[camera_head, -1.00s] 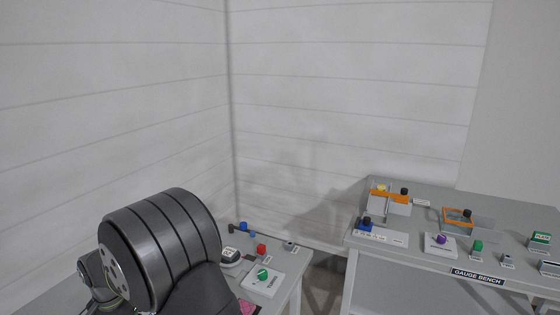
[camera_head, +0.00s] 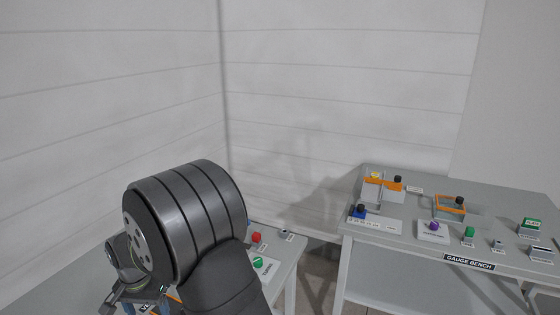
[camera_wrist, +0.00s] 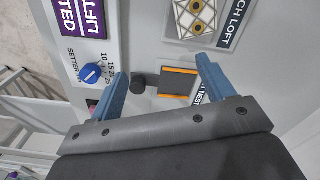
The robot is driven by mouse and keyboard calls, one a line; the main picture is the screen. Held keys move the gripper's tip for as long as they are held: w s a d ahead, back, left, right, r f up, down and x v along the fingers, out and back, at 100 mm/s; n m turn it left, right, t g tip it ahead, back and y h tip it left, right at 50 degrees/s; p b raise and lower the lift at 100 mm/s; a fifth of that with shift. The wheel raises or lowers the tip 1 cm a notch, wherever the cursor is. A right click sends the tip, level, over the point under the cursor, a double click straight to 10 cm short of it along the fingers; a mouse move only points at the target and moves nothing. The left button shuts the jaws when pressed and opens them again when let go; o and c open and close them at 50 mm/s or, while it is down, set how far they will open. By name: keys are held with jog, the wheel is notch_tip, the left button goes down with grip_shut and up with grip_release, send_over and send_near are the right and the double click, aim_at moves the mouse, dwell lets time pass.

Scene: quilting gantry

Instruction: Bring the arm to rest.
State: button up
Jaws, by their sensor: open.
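My gripper (camera_wrist: 162,68) shows in the wrist view with its two blue fingers spread apart and nothing held between them. Beyond the fingers lie a black knob (camera_wrist: 151,81) and a dark block with orange edges (camera_wrist: 177,82) on a grey surface. I cannot tell how far below the fingertips they are. In the head view my dark arm fills the lower left and hides part of the near bench (camera_head: 287,262).
The wrist view shows a blue setter dial (camera_wrist: 90,73), a purple sign (camera_wrist: 80,17) and a patch tile (camera_wrist: 196,17). In the head view, a red button (camera_head: 256,238) and green knob (camera_head: 258,262) stand beside my arm. The gauge bench (camera_head: 400,256) stands right, across a gap.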

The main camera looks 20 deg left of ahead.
jog(key=w+d+r+m, duration=0.1)
jog(key=w+d+m, duration=0.1)
jog(key=w, duration=0.5)
jog(key=w+d+r+m, duration=0.2)
jog(key=w, duration=0.6)
jog(key=s+a+f, duration=0.2)
jog(key=a, duration=0.1)
jog(key=s+a+f, duration=0.2)
jog(key=a, duration=0.1)
jog(key=s+a+f, duration=0.2)
jog(key=a+f, duration=0.1)
jog(key=shift+s+a, duration=0.2)
jog(key=shift+a, duration=0.2)
notch_tip(320, 180, down, 3)
jog(key=shift+s+a+f, duration=0.1)
jog(key=shift+a, duration=0.05)
jog(key=shift+f, duration=0.4)
